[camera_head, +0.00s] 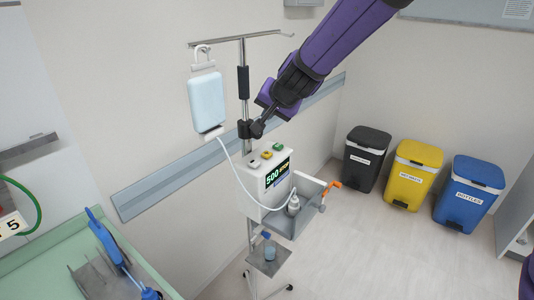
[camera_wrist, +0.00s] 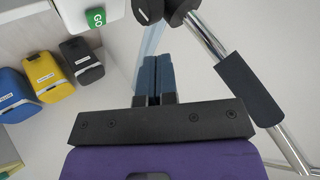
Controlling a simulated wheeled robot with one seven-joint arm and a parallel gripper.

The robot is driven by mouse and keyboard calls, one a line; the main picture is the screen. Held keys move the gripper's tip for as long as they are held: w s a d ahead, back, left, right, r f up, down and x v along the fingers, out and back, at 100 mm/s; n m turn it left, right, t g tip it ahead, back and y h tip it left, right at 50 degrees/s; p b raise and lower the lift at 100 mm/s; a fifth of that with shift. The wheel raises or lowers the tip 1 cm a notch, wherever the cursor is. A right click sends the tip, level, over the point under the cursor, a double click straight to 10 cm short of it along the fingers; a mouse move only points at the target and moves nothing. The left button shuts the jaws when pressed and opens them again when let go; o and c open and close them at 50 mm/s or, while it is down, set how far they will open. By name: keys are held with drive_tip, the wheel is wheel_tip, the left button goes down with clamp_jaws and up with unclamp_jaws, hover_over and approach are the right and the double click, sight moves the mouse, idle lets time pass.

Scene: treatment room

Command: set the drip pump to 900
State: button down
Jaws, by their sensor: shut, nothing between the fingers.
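The drip pump (camera_head: 264,188) is a white box on the drip stand pole, and its screen (camera_head: 277,174) reads 500. On its top are a pale button (camera_head: 253,163), a yellow button (camera_head: 266,155) and a green button (camera_head: 278,147). In the wrist view the green button (camera_wrist: 96,18) reads GO, at the upper left on a corner of the pump. My gripper (camera_head: 266,118) is shut and empty, above the pump and close to the pole's black clamp. Its fingers (camera_wrist: 155,75) show together in the wrist view. The other buttons are out of that view.
The chrome pole (camera_wrist: 210,38) with a black sleeve (camera_wrist: 248,88) is right of my fingers, and a black clamp knob (camera_wrist: 147,10) lies ahead. A pale drip bag (camera_head: 206,102) hangs left. A grey tray (camera_head: 293,218) is beside the pump. Bins (camera_head: 411,172) stand right.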

sight(269, 153)
drive_tip(key=shift+f, duration=4.35)
drive_tip(key=shift+f, duration=0.15)
drive_tip(key=shift+f, duration=0.25)
drive_tip(key=shift+f, duration=0.45)
drive_tip(key=shift+r, duration=0.9)
drive_tip(key=shift+r, duration=2.5)
